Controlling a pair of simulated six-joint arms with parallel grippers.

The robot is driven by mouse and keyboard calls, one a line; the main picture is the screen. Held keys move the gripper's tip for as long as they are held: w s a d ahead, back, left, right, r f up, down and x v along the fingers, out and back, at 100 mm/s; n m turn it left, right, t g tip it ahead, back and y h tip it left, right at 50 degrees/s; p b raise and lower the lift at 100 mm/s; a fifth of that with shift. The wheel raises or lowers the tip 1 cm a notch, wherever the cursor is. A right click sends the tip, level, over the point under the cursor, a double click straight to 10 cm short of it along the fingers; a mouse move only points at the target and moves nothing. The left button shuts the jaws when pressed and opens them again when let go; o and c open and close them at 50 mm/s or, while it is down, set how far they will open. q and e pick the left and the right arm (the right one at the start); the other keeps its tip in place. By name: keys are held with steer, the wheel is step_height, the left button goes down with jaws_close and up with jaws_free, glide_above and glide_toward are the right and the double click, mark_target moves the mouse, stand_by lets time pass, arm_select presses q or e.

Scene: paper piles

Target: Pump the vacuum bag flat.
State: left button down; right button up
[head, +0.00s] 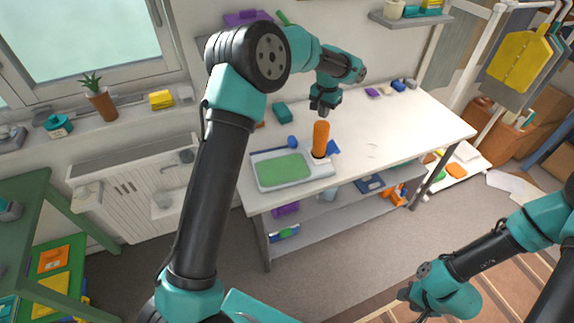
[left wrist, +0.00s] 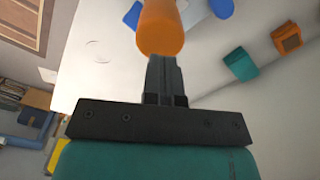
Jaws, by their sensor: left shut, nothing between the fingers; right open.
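The vacuum bag (head: 283,168) lies on the white table, a pale flat pouch with a green filling. At its right end an orange upright cylinder (head: 320,139), which looks like the pump, stands on a dark base. My left gripper (head: 322,108) is shut and empty, just above the orange cylinder in the head view. In the left wrist view the shut fingers (left wrist: 163,72) point at the end of the orange cylinder (left wrist: 160,30); I cannot tell whether they touch it. My right gripper (head: 413,303) is open and empty, low in front of the table and far from the bag.
Blue pieces lie beside the bag, and a teal box (head: 282,112) stands behind it. Small purple and blue items lie at the table's back right. The table's right half (head: 410,125) is mostly clear. A lower shelf (head: 335,212) holds several items.

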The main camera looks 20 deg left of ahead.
arm_select(q)
step_height(320, 180, up, 5)
steer(key=shift+f, duration=0.1)
stand_by(0.5)
stand_by(0.3)
